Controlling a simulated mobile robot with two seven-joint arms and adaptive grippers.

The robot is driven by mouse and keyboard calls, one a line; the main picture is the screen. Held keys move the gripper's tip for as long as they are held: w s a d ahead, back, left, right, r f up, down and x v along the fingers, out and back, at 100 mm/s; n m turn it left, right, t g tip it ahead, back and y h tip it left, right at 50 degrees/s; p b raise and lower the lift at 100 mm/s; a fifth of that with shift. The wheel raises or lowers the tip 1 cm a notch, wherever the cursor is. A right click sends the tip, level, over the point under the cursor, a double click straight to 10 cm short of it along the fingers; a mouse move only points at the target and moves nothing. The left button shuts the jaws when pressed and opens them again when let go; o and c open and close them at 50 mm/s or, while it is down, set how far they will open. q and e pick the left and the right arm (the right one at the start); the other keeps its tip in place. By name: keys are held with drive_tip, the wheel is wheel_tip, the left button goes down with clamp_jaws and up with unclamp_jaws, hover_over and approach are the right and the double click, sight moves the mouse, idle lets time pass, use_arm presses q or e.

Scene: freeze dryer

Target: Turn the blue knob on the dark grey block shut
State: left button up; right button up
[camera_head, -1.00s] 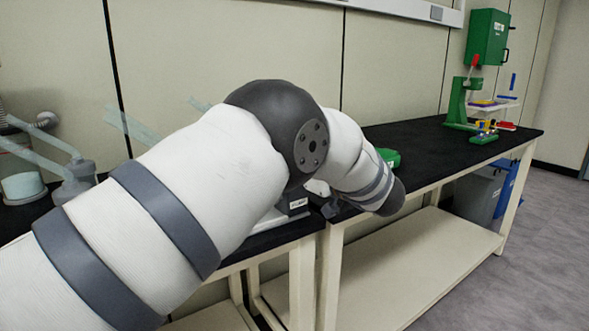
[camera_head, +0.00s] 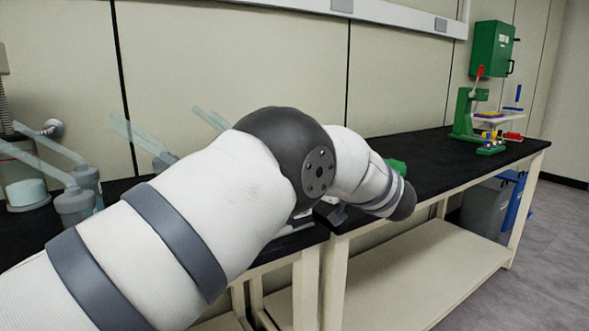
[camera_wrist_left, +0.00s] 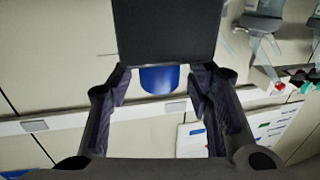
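The blue knob (camera_wrist_left: 160,79) shows in the left wrist view, just below the dark grey block (camera_wrist_left: 165,30), which fills the top middle. My left gripper (camera_wrist_left: 159,80) is open, with one finger on each side of the knob. A gap shows between each finger and the knob, so it is not gripped. How deep the fingertips reach along the knob is hard to tell. In the head view my left arm crosses the middle and hides this area; neither block nor knob can be made out there. My right gripper is not in view.
In the head view, glassware (camera_head: 75,205) with slanted clear tubes stands at the left on the black bench. A green press (camera_head: 466,112) and small coloured parts stand at the far right. The bench top (camera_head: 430,160) between is mostly clear. Grey and blue bins stand beneath.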

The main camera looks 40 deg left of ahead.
use_arm(q)
drive_tip(key=shift+d, duration=0.1)
drive_tip(key=s+d, duration=0.2)
drive_tip(key=d, duration=0.9)
drive_tip(key=shift+d, duration=0.35)
